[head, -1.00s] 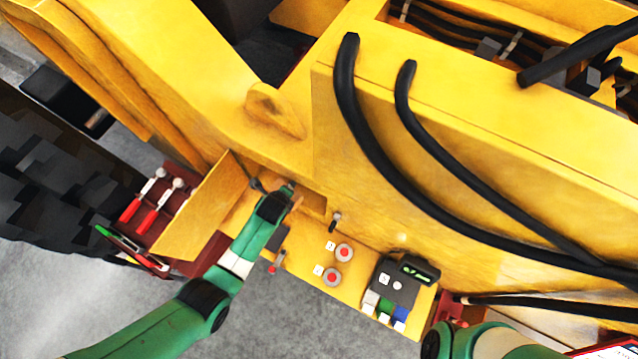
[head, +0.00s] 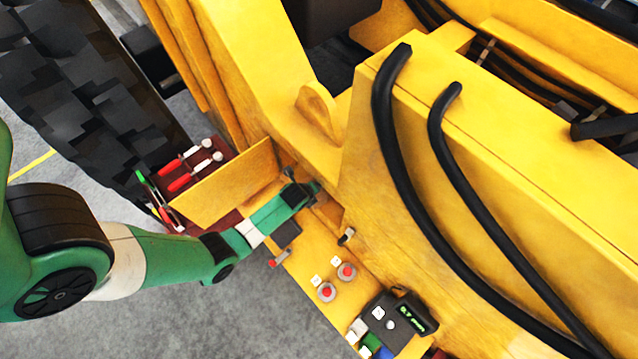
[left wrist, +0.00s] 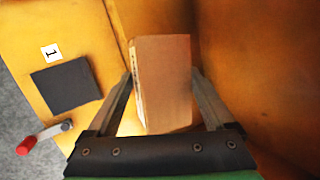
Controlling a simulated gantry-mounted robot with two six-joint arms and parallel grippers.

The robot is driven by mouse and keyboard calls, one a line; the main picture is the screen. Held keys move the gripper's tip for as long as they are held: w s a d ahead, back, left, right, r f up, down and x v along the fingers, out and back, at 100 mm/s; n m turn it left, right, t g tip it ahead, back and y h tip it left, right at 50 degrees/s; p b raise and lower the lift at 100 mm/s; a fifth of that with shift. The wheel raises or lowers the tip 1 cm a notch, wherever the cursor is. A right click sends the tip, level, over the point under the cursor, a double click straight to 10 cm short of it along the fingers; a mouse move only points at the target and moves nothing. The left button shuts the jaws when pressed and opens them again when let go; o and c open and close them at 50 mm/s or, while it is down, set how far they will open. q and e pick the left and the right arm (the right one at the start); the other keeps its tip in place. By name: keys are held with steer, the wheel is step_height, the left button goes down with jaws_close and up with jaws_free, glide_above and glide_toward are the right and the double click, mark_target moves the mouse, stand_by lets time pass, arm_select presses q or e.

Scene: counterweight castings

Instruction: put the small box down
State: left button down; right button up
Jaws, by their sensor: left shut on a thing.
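The small box (left wrist: 163,80) is brown, with a pale printed edge on its left side, and fills the middle of the left wrist view. My left gripper (left wrist: 163,85) is shut on it, one finger along each side. In the head view my left gripper (head: 316,188) is at the yellow ledge, by the recess under the machine's wall. The box is mostly hidden there. I cannot tell whether it touches the surface below. My right gripper is out of view.
A black square pad (left wrist: 66,86) and a red-handled lever (left wrist: 28,145) are left of the box. Two red buttons (head: 347,271) and a black display unit (head: 400,318) sit further along the ledge. A raised yellow flap (head: 230,185) and a red tool tray (head: 230,150) stand to the left.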

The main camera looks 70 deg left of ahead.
arm_select(q)
steer(key=b+x, duration=0.1)
steer(key=b, duration=0.1)
steer(key=b+x, duration=0.1)
steer(key=x, duration=0.1)
steer(key=shift+s+d+f+b, duration=0.1)
steer(key=shift+s+f+b, duration=0.05)
steer(key=shift+f+b, duration=0.25)
steer(key=shift+s+d+f, duration=0.1)
steer(key=shift+d+f, duration=0.05)
steer(key=shift+f, duration=0.1)
steer(key=shift+r, duration=0.15)
steer(key=shift+f, duration=0.3)
steer(key=shift+c, duration=1)
jaws_free()
steer(key=shift+f, duration=0.1)
steer(key=shift+o, duration=1)
